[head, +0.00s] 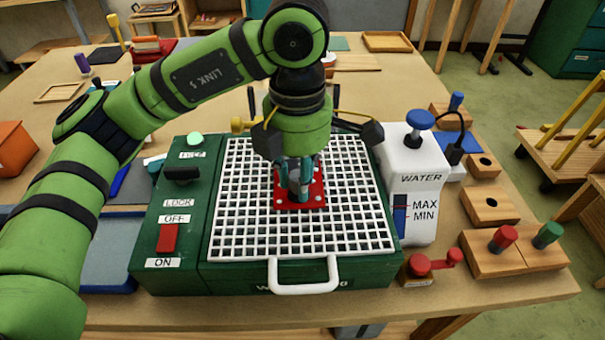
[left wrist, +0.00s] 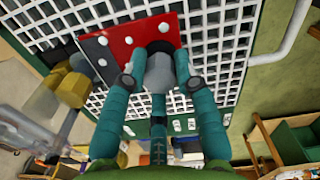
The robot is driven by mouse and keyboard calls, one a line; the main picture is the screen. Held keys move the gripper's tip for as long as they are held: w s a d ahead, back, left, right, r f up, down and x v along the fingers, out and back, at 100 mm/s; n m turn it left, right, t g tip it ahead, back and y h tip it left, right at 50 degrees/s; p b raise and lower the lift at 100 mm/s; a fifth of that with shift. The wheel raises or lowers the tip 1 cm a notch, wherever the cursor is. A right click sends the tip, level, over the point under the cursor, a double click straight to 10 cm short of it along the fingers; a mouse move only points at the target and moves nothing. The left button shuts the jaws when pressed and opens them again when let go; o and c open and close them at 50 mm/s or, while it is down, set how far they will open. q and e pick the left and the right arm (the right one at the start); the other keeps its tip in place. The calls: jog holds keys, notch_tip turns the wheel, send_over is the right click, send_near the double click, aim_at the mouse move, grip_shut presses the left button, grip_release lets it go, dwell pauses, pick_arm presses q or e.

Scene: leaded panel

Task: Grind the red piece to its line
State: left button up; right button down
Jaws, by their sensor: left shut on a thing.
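A flat red plate (head: 316,190) with small white dots is over the white grid (head: 240,195) of the green grinder (head: 185,225). In the left wrist view the red plate (left wrist: 122,36) has a dark grey part at its left side. My right gripper is not in view.
A red rocker switch (head: 167,238) sits between OFF and ON labels. A black knob (head: 181,173) is by LOCK. A white water tank (head: 418,165) stands close on the right, with wooden blocks (head: 490,205) beyond. The grid's front is clear.

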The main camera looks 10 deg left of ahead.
pick_arm(q)
jog(key=shift+a, duration=0.15)
jog(key=shift+s+a+b, duration=0.15)
jog(key=shift+s+a, duration=0.05)
jog(key=shift+a, duration=0.4)
jog(key=shift+s+a+b, duration=0.15)
jog(key=shift+a, duration=0.45)
jog(key=shift+d, duration=0.15)
jog(key=shift+w+d, duration=0.25)
jog(key=shift+d, duration=0.35)
jog(key=shift+w+d, duration=0.2)
jog(key=shift+d, duration=0.4)
jog(key=shift+d, duration=0.1)
jog(key=shift+w+d, duration=0.2)
jog(key=shift+d, duration=0.45)
jog(key=shift+w+d, duration=0.15)
jog(key=shift+d, duration=0.5)
jog(key=shift+a, duration=0.2)
jog(key=shift+s+a+b, duration=0.15)
jog(key=shift+a+b, duration=0.1)
jog(key=shift+a, duration=0.3)
jog(key=shift+s+a+b, duration=0.15)
jog(key=shift+a+b, duration=0.1)
jog(key=shift+a, duration=0.45)
